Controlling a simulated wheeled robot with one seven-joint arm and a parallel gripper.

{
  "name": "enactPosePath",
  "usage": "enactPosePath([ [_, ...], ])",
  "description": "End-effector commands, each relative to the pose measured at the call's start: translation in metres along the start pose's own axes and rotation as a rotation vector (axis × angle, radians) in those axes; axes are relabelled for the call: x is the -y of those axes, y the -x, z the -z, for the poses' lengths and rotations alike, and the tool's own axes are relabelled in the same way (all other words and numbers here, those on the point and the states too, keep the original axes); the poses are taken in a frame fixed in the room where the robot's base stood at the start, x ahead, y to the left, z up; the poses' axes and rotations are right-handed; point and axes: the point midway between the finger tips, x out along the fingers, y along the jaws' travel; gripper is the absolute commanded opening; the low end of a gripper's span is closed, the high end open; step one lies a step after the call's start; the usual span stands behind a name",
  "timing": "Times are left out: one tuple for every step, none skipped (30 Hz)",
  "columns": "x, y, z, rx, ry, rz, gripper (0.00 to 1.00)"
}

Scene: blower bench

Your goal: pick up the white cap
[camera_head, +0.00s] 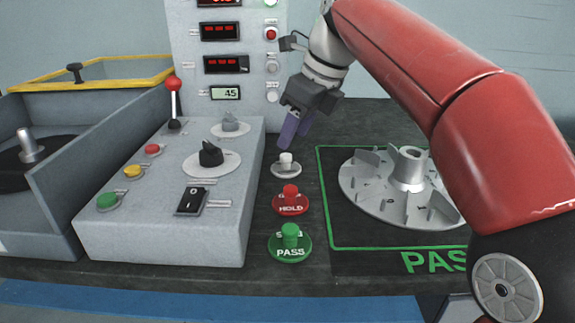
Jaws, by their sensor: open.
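The white cap (286,168) stands on the dark bench, a pale disc with a small upright white knob. It is the farthest of a column of three caps, behind the red HOLD cap (290,204) and the green PASS cap (290,245). My gripper (294,136) is just above and behind the white cap, its purple fingers pointing down at a slant. The jaws are open and empty. A small gap seems to show between the fingertips and the knob; the exact distance cannot be told.
A grey control panel (110,239) with knobs and buttons stands close left of the caps. A finned metal impeller (375,205) sits right, inside a green-outlined PASS area (345,247).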

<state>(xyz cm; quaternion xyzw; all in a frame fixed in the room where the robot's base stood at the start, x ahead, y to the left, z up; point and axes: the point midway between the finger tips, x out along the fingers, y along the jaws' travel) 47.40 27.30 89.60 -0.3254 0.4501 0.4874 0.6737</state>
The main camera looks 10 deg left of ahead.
Motion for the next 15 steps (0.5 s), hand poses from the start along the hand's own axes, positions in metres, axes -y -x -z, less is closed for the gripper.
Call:
enactPosePath([
  [0.000,-0.005,0.001,-0.001,0.000,-0.001,0.46],
  [0.000,-0.007,0.001,-0.001,0.000,-0.001,0.46],
  [0.001,-0.011,0.001,-0.001,0.000,-0.001,0.46],
  [0.001,-0.015,0.001,-0.001,0.000,-0.001,0.46],
  [0.001,-0.019,0.002,-0.001,0.000,-0.001,0.46],
  [0.002,-0.026,0.002,-0.002,0.001,-0.001,0.46],
  [0.002,-0.030,0.003,-0.002,0.001,-0.001,0.46],
  [0.003,-0.035,0.003,-0.002,0.000,-0.001,0.46],
  [0.003,-0.042,0.003,-0.002,0.001,-0.001,0.46],
  [0.003,-0.046,0.003,-0.003,0.001,-0.002,0.46],
  [0.003,-0.049,0.002,-0.002,0.001,-0.001,0.46],
  [0.003,-0.052,0.002,-0.001,0.001,0.000,0.46],
  [0.003,-0.053,0.002,-0.001,0.001,0.000,0.46],
  [0.003,-0.054,0.002,-0.001,0.001,0.000,0.46],
  [0.003,-0.054,0.001,0.000,0.001,0.000,0.46],
])
